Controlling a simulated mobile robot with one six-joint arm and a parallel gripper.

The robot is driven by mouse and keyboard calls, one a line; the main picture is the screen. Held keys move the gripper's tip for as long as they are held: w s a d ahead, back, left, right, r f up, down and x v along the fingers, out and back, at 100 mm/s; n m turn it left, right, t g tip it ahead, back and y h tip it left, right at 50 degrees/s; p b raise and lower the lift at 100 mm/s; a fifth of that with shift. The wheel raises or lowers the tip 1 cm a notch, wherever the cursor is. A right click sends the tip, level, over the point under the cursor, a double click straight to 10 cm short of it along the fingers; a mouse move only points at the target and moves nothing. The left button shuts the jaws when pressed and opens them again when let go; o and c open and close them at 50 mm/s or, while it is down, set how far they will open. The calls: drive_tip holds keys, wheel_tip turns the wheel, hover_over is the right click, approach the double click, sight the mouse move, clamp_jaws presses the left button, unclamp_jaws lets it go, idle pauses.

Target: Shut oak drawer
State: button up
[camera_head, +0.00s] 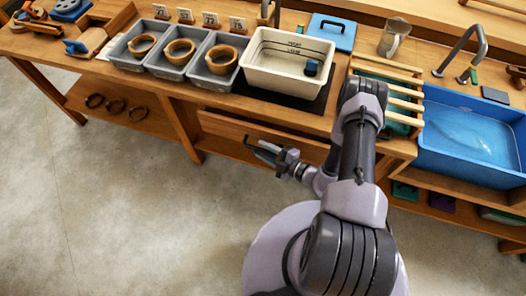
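The oak drawer (225,126) sits under the worktop, below the white basin. Its wooden front stands out a little from the table, with a dark gap (285,126) above its top edge. My gripper (258,149) is in front of the drawer front, pointing left. Its two dark fingers look spread apart, with nothing seen between them. I cannot tell whether the fingers touch the drawer front. My arm and wrist hide the right end of the drawer.
Grey trays (209,68) with wooden rings and a white basin (290,66) stand on the worktop above. A wooden rack (404,92) and a blue water tub (470,138) are at the right. A low shelf (150,113) is at the left. The floor (120,220) in front is clear.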

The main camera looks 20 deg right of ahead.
drive_tip(key=shift+w+a, duration=0.2)
clamp_jaws()
idle(1.4)
